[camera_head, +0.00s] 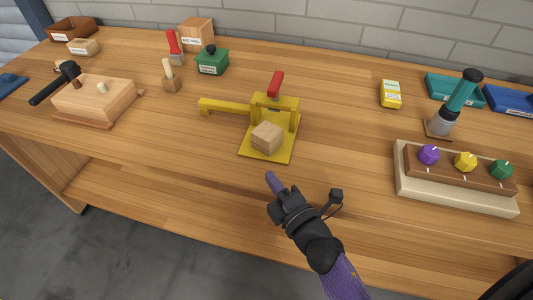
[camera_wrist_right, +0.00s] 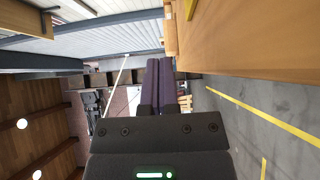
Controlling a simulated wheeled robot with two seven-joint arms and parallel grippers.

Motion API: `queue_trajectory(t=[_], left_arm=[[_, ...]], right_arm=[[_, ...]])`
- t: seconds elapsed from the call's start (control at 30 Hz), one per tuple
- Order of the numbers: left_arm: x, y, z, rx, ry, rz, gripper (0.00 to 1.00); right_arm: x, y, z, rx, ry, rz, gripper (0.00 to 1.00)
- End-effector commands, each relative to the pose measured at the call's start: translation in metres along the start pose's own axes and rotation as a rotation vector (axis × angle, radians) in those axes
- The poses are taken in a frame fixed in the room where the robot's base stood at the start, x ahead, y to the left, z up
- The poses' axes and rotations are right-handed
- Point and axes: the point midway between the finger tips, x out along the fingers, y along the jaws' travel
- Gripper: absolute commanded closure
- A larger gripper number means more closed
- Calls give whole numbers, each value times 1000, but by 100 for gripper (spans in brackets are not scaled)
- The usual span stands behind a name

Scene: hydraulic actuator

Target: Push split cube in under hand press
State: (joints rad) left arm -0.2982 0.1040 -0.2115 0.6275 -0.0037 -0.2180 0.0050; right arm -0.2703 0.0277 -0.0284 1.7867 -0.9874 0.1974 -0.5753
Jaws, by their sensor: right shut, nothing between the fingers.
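The yellow hand press (camera_head: 287,106) stands mid-bench, with a red handle (camera_head: 275,85) on top and a yellow bar reaching left. The light wooden split cube (camera_head: 267,138) sits on the front part of its yellow base plate, in front of the press body and turned at an angle. I cannot tell how far any of it reaches under the press. My right gripper (camera_head: 275,183) is shut and empty, in front of the base plate and apart from the cube. Its purple fingers also show closed together in the right wrist view (camera_wrist_right: 158,82). My left gripper is not in view.
To the left are a wooden block with a black-handled tool (camera_head: 95,98), a green box (camera_head: 212,62) and a red-handled tool (camera_head: 174,45). To the right are a knob panel (camera_head: 455,178), a teal-handled tool (camera_head: 460,100) and a yellow box (camera_head: 390,94). Bench around the press is clear.

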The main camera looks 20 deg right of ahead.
Motion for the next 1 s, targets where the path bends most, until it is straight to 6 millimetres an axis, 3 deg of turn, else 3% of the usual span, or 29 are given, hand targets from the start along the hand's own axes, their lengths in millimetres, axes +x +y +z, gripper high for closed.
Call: queue_trajectory(t=[0.2, 0.3, 0.5, 0.87, 1.0], left_arm=[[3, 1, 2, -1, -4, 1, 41], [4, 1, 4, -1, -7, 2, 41], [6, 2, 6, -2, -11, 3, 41], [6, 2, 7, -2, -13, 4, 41], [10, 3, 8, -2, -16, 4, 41]], right_arm=[[48, 0, 0, 0, 2, 3, 100], [60, 0, 13, -3, 1, 2, 100], [73, 0, 26, -1, 2, 1, 100], [75, 0, 28, 0, 2, 1, 100], [89, -1, 41, -4, 4, 3, 100]])
